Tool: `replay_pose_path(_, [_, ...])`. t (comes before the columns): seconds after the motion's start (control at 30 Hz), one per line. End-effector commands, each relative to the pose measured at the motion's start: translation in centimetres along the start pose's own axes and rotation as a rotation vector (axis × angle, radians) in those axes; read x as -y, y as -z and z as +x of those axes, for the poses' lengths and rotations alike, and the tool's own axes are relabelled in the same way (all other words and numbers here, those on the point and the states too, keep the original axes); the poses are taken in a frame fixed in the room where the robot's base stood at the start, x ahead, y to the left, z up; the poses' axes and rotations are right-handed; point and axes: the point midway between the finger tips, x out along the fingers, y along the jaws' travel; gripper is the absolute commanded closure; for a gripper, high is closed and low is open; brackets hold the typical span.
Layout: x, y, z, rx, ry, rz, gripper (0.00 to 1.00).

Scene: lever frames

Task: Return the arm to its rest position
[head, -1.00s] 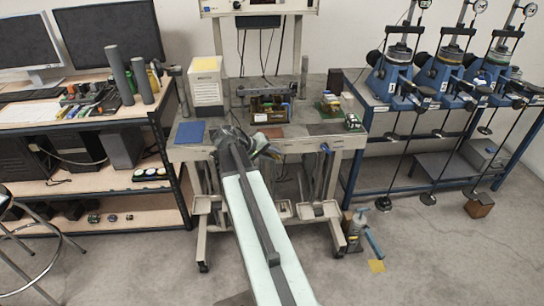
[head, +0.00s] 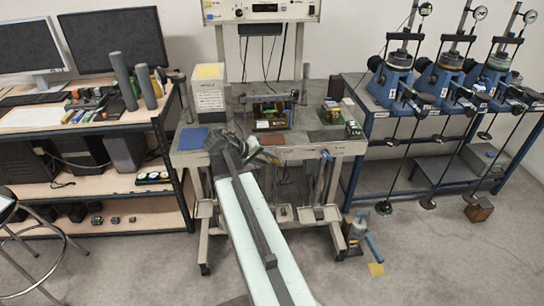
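My arm reaches up the picture from the bottom middle. It is a long pale and dark grey limb that ends in front of the workbench (head: 350,147). My gripper (head: 262,155) is small and dark at its far end, over the bench's front edge. I cannot make out its fingers or whether it holds anything. The arm hides part of the bench front.
The bench carries a white box (head: 208,98), a blue mat (head: 192,138) and small devices. A desk with monitors (head: 110,40) stands left, with a stool (head: 12,215) before it. Blue lever machines (head: 393,80) stand right. A blue-handled tool (head: 357,230) is on the floor.

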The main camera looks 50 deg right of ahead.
Motion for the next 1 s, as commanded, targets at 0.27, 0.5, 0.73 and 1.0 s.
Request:
replay_pose_path(0.27, [0.0,0.0,-3.4,0.000,0.001,0.000,0.64])
replay_pose_path(0.5, [0.0,0.0,-3.2,0.000,0.000,0.000,0.64])
replay_pose_path(0.73, [1.1,0.4,-4.3,-0.016,0.007,-0.015,0.64])
replay_pose_path(1.0, [15.8,-3.2,-16.4,-0.100,0.279,-0.185,0.64])
